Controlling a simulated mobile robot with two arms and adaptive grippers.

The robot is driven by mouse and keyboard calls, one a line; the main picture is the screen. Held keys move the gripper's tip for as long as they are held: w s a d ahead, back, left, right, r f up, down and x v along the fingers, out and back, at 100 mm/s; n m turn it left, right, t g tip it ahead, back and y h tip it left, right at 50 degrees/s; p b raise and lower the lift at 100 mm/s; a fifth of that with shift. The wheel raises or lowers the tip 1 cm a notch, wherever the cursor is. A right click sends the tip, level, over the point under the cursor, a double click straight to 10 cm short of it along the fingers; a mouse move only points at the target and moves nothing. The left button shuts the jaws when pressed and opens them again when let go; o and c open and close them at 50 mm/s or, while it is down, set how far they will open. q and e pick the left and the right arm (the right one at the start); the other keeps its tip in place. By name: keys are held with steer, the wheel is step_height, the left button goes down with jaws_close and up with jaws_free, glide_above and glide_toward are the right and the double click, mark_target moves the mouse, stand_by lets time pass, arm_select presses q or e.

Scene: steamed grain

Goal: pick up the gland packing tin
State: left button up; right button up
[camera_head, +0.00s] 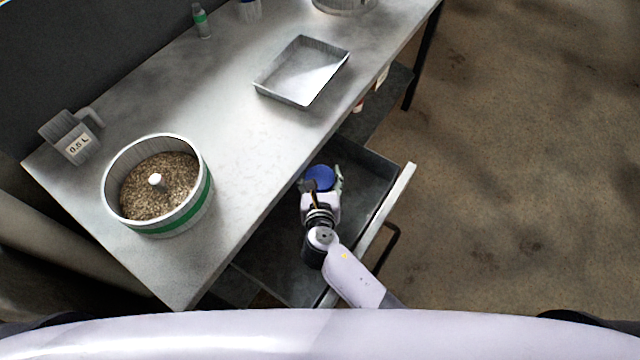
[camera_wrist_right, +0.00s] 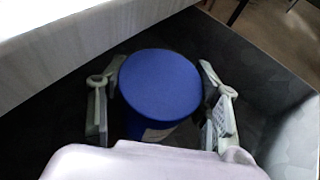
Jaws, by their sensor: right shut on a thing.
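A round tin with a blue lid (camera_head: 319,177) stands in the open drawer under the table. I take it to be the gland packing tin. In the right wrist view the blue lid (camera_wrist_right: 160,84) fills the middle, with part of a pale label below it. My right gripper (camera_head: 322,184) reaches down into the drawer. Its two fingers (camera_wrist_right: 160,95) stand on either side of the tin, shut on it. The tin's lower part and base are hidden. My left gripper is not in view.
The open drawer (camera_head: 378,165) has a dark floor and a pale front edge. On the table (camera_head: 235,110) are a drum of grain (camera_head: 180,222), a 0.5 L jug (camera_head: 72,137), an empty metal tray (camera_head: 305,72) and a small green-banded bottle (camera_head: 202,22). The table edge overhangs the drawer's back.

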steer(key=c, duration=0.5)
steer(key=shift+r, duration=0.1)
